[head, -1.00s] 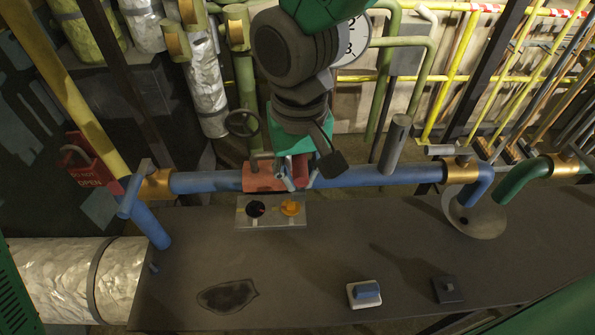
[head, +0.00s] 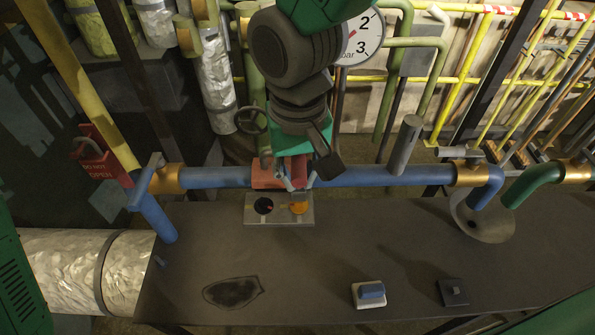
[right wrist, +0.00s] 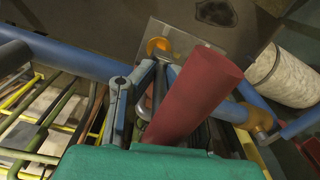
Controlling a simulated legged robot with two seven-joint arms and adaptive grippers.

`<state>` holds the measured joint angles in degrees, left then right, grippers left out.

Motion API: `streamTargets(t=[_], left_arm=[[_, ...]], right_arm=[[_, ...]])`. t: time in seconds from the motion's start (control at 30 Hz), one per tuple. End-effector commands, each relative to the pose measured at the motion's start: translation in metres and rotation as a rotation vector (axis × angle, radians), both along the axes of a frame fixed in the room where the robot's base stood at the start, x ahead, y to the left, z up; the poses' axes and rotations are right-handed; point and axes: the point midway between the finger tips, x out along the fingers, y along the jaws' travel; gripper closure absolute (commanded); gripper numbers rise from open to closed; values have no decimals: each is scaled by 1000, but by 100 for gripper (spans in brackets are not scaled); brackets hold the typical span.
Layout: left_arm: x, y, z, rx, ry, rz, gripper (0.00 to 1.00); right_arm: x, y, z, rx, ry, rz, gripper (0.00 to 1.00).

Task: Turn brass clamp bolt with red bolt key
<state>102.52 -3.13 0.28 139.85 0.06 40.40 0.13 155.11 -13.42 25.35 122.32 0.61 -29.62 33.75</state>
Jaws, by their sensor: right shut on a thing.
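My right gripper (head: 293,180) comes down from the top of the head view and hangs over the blue pipe. It is shut on the red bolt key (right wrist: 195,95), a thick red cylinder that tilts across the right wrist view. A little of the key also shows between the fingers in the head view (head: 299,169). I cannot make out the brass clamp bolt; the gripper and key may hide it. My left gripper is not in view.
The blue pipe (head: 385,175) runs across the scene with brass collars (head: 167,178) at both ends. A small panel (head: 280,221) with a black and an orange knob lies just below the gripper. A grey upright cylinder (head: 404,145) stands to the right.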

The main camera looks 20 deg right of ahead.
Motion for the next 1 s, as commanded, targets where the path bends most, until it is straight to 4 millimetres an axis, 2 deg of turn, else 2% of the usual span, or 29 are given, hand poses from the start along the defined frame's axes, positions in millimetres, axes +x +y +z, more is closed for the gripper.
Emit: streamTargets(t=[0.63, 1.0], left_arm=[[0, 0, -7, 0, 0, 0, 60], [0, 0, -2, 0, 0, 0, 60]], right_arm=[[0, -1, -13, 1, 0, 0, 100], [0, 0, -4, 0, -1, 0, 100]])
